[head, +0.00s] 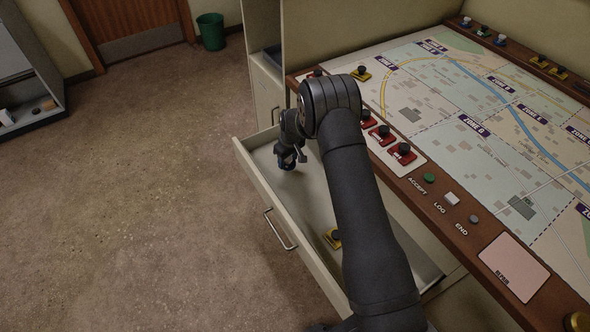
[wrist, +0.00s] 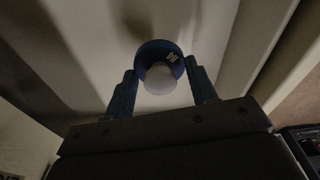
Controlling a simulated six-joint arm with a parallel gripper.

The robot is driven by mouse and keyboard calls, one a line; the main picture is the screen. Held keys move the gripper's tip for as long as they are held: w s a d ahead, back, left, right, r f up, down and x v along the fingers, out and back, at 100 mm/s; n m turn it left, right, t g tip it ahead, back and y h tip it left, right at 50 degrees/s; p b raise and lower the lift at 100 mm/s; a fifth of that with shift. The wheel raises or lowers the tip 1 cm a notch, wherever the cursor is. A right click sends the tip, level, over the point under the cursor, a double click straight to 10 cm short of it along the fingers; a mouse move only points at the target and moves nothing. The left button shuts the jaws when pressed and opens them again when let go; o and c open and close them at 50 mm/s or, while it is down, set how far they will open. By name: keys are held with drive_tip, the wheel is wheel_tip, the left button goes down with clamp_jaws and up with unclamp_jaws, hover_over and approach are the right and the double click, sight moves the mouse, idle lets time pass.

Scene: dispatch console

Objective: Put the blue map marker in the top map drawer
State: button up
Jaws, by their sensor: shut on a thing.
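The top map drawer (head: 270,203) is pulled open beneath the map table. My gripper (head: 288,157) points down inside the drawer's far end. It is shut on the blue map marker (head: 287,166), only a little of which shows below the fingers. In the wrist view, the blue marker (wrist: 172,52), with a pale round knob, sits between both fingers, against the light drawer floor. I cannot tell whether the marker touches the floor.
A yellow marker (head: 332,237) lies in the drawer, partly behind my arm. Red markers (head: 381,133) stand along the map table's edge (head: 440,212), close right of my arm. The drawer floor between gripper and yellow marker looks clear.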

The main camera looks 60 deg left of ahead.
sight(289, 173)
drive_tip(key=shift+f, duration=2.55)
drive_tip(key=o, duration=1)
drive_tip(key=shift+f, duration=0.1)
drive_tip(key=r, duration=0.4)
drive_tip(key=d+r, duration=0.1)
drive_tip(key=r, duration=0.7)
drive_tip(key=shift+w+d+r, duration=0.1)
drive_tip(key=shift+d, duration=0.1)
